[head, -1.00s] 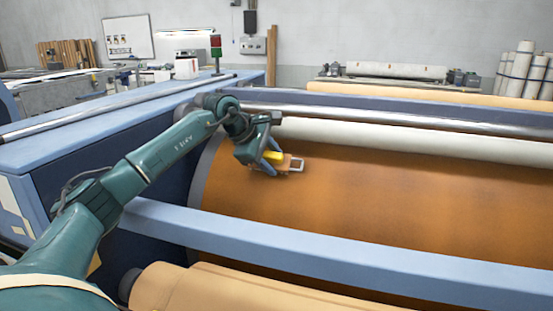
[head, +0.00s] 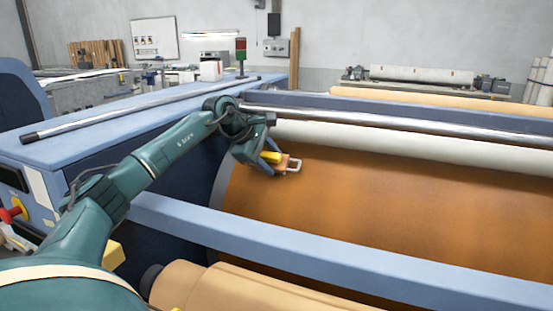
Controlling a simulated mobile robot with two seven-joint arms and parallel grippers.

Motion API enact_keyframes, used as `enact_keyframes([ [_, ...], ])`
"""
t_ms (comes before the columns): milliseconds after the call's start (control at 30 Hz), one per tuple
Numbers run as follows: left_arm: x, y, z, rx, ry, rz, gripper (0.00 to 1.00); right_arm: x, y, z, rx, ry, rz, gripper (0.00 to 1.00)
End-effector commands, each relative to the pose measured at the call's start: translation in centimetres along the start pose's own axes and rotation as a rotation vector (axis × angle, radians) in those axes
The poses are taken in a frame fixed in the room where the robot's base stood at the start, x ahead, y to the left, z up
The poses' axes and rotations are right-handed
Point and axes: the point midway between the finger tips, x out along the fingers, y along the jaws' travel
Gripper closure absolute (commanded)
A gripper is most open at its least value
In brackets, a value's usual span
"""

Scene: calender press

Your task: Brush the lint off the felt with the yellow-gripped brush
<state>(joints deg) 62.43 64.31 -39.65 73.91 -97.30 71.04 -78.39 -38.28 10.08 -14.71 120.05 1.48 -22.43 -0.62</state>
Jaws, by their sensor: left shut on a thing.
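My left gripper (head: 268,160) is shut on the yellow-gripped brush (head: 284,163), whose yellow grip shows between the fingers. The brush has an orange-brown body and a pale metal loop at its right end. It is at the upper left part of the large orange-brown felt (head: 380,210) on the wide roller. I cannot tell whether its bristles touch the felt. No separate lint can be made out on the felt at this size. My right gripper is not in view.
A blue crossbar (head: 300,245) runs in front of the felt, above a tan roll (head: 235,288). A shiny metal bar (head: 390,124) and a pale roller (head: 400,147) lie behind the felt. A red knob (head: 12,213) is at the far left.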

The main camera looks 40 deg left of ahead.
Motion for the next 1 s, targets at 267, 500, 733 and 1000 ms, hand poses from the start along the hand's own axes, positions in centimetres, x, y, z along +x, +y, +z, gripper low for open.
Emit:
enact_keyframes([
  [267, 0.0, -0.1, -0.2, -0.001, 0.005, -0.002, 0.73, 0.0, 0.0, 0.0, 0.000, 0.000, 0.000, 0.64],
  [500, -1.9, 0.1, 0.6, 0.001, 0.004, 0.000, 0.73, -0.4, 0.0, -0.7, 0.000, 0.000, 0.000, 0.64],
  [733, -4.1, 0.1, 1.5, 0.001, 0.003, 0.000, 0.73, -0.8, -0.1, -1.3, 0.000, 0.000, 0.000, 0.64],
  [1000, -5.5, 0.0, 2.2, 0.000, 0.002, 0.000, 0.73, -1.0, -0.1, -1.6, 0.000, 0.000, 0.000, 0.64],
])
